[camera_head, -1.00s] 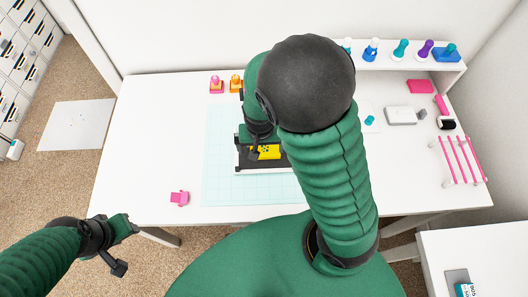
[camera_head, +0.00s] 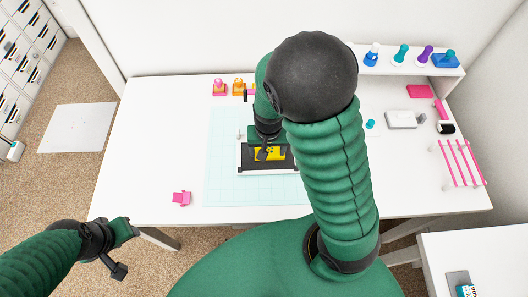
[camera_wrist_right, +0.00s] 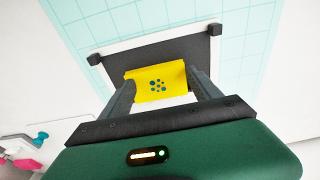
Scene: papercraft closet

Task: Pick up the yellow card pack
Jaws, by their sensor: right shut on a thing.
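The yellow card pack (camera_wrist_right: 157,84), with teal dots on its face, is between the two fingers of my right gripper (camera_wrist_right: 160,88) in the right wrist view. The fingers are shut on its sides. In the head view the yellow pack (camera_head: 273,154) shows only in part behind my right gripper (camera_head: 266,152). It is over a dark board (camera_wrist_right: 120,60) with black corner pieces; I cannot tell whether it touches the board. My left gripper (camera_head: 126,249) is open and empty, off the table's front left.
The board is on a pale cutting mat (camera_head: 222,188) on the white table (camera_head: 140,150). A pink item (camera_head: 181,198) lies left of the mat. A pink-barred rack (camera_head: 460,163) is at right.

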